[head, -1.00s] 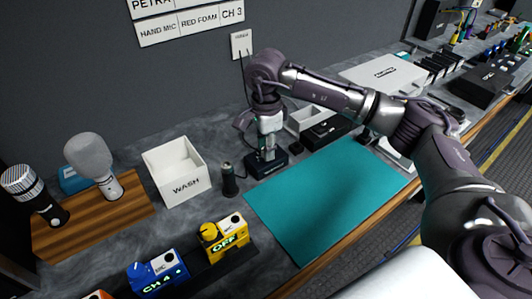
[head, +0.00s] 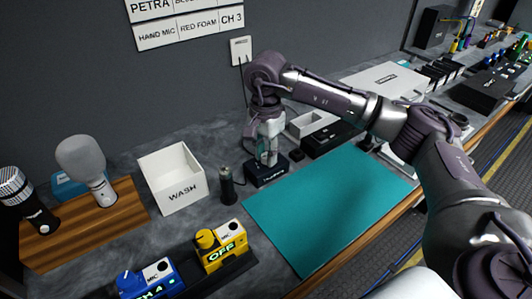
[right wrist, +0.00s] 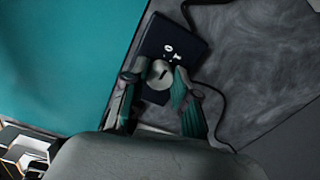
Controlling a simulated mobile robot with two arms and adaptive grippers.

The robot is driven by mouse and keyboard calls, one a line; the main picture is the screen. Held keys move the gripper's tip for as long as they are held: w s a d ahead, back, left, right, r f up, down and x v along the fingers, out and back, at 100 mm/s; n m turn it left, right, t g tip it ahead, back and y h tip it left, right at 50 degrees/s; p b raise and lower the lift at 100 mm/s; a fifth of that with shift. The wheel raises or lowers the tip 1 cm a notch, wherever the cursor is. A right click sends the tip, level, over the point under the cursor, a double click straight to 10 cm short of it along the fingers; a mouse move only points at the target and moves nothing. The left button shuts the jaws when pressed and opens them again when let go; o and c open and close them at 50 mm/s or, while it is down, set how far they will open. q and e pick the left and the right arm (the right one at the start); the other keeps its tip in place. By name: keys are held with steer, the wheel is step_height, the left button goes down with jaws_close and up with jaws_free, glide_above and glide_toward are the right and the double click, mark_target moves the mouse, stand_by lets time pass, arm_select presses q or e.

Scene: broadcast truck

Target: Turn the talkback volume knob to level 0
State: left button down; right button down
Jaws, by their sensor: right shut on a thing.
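The talkback box (head: 280,172) is a small dark box on the grey counter, at the back left corner of the teal mat. Its knob (right wrist: 161,74) shows in the right wrist view as a round grey cap with a dark line across it. White marks, one like a 0, are printed on the box beside the knob; the rest are too small to read surely. My right gripper (head: 267,157) points down over the box. In the right wrist view its two fingers (right wrist: 160,79) are shut on the knob, one on each side. My left gripper is in neither view.
A dark cylinder (head: 227,186) and a white WASH bin (head: 172,178) stand left of the box. Yellow (head: 222,247) and blue (head: 149,282) mic packs sit at the front. The teal mat (head: 325,205) is bare. A cable (right wrist: 215,95) runs beside the box.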

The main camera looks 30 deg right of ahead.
steer(key=shift+r, duration=0.1)
steer(key=c, duration=0.9)
jaws_free()
step_height(320, 180, up, 12)
steer(key=shift+f, duration=0.1)
